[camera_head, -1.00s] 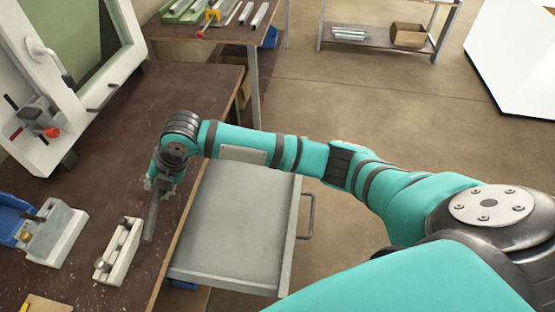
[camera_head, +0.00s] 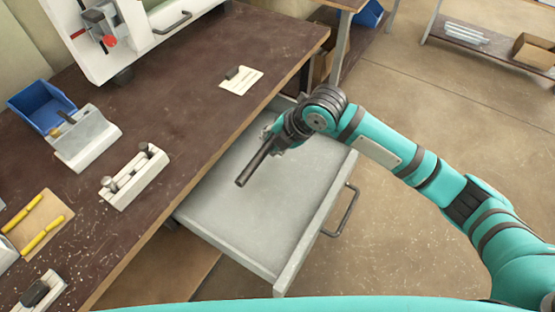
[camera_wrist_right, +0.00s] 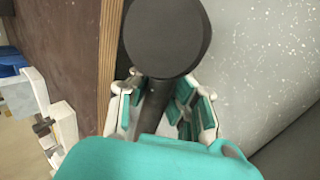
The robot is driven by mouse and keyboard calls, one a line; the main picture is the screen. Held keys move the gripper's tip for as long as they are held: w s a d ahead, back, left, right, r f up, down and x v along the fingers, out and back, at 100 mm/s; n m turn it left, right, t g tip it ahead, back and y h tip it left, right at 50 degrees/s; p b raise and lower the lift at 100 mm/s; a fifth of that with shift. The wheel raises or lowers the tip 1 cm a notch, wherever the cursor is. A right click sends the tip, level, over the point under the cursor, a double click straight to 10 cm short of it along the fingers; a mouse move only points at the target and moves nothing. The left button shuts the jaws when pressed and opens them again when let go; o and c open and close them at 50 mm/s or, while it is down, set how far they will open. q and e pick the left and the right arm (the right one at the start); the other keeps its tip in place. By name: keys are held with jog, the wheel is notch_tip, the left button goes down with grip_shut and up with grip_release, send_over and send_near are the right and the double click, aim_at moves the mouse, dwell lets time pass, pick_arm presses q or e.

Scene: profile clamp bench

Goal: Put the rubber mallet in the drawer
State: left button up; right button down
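The rubber mallet (camera_head: 254,166) is dark, and part of it sticks out down and left from my right gripper (camera_head: 279,134). The grey drawer (camera_head: 270,205) is pulled open from the bench front and looks empty. In the head view the mallet is over the back part of the drawer, near the bench edge. In the right wrist view the mallet's round dark head (camera_wrist_right: 165,38) is close to the camera. Its shaft runs between the fingers of my right gripper (camera_wrist_right: 160,112), which are closed around it. My left gripper is not in view.
The drawer's handle (camera_head: 342,212) faces the open floor.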

send_over(266, 169)
jog(key=d, duration=0.1)
jog(key=f, duration=0.5)
jog(key=s+f, duration=0.1)
jog(key=f, duration=0.1)
jog(key=shift+d+f+p, duration=0.2)
jog(key=shift+f+p, duration=0.2)
jog(key=shift+w+f, duration=0.1)
jog(key=shift+f, duration=0.4)
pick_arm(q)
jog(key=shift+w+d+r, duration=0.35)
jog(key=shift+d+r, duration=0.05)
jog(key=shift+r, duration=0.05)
pick_arm(e)
jog(key=shift+f, duration=0.1)
jog(key=shift+f+b, duration=0.3)
jog(key=shift+f, duration=0.2)
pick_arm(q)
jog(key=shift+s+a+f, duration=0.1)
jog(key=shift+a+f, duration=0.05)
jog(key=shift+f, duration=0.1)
pick_arm(e)
jog(key=c, duration=1.5)
grip_release()
jog(key=shift+o, duration=0.2)
